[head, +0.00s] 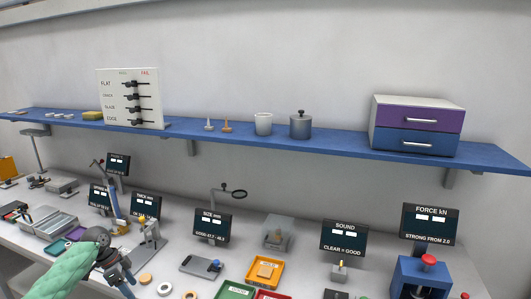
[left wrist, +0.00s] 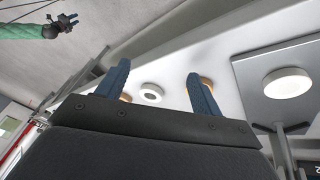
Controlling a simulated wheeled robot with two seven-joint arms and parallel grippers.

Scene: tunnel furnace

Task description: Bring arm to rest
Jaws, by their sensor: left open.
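My left gripper (head: 122,278) is low at the left of the head view, at the end of a green-sleeved arm, above the front of the workbench (head: 205,286). In the left wrist view its two blue fingers (left wrist: 160,85) are spread apart with nothing held between them. A white ring (left wrist: 151,93) shows beyond the gap, and tan discs are partly hidden behind the fingers. A second green-sleeved arm, my right, reaches in at the top left of the left wrist view with its dark gripper (left wrist: 62,25); it is too small to tell its jaws.
A blue shelf (head: 340,145) runs above the bench with a drawer box (head: 417,125), a canister (head: 300,125) and a switch panel (head: 130,97). Display screens, stands, an orange tray (head: 249,272) and a blue press (head: 420,278) crowd the bench. A white disc (left wrist: 287,83) lies on a grey plate.

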